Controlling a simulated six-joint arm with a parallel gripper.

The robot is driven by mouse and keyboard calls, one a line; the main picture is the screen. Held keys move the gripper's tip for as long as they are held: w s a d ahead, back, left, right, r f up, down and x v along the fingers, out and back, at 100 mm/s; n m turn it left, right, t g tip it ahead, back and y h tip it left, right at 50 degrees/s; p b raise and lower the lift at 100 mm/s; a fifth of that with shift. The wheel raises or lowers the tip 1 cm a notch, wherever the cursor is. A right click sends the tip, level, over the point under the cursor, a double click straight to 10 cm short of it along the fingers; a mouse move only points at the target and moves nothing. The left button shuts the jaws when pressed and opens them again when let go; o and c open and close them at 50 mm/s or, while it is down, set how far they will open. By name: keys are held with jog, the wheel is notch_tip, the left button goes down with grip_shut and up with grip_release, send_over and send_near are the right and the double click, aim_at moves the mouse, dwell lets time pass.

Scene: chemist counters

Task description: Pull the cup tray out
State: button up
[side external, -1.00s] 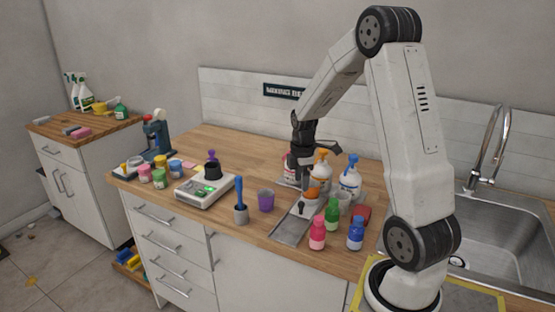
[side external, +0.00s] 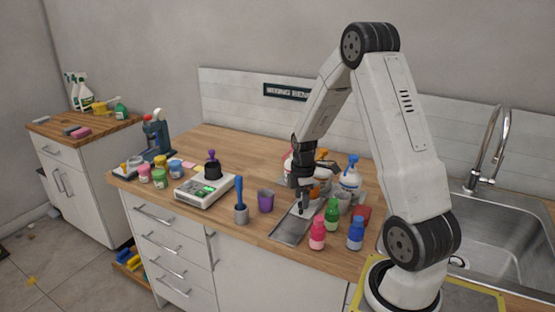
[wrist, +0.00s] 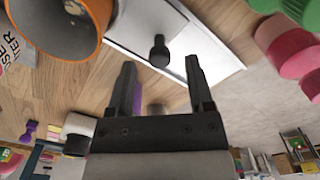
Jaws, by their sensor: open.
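The cup tray (side external: 287,232) is a flat grey metal tray on the wooden counter, with its bare end toward the counter's front edge. In the wrist view the tray (wrist: 213,48) is a pale plate with a dark knob (wrist: 159,49) standing on it. My gripper (side external: 304,207) is low over the tray, pointing down. In the wrist view my gripper (wrist: 160,65) is open, with the knob showing in line with the gap between its fingers. I cannot tell whether the fingers reach around the knob. My gripper partly hides the cups and bottles behind it.
Pink (side external: 317,234), green (side external: 332,214) and blue (side external: 355,233) bottles stand close on the tray's right. An orange-rimmed cup (wrist: 55,25) is close in the wrist view.

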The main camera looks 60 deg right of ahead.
jog(key=shift+f, duration=0.75)
grip_shut()
dwell(1.0)
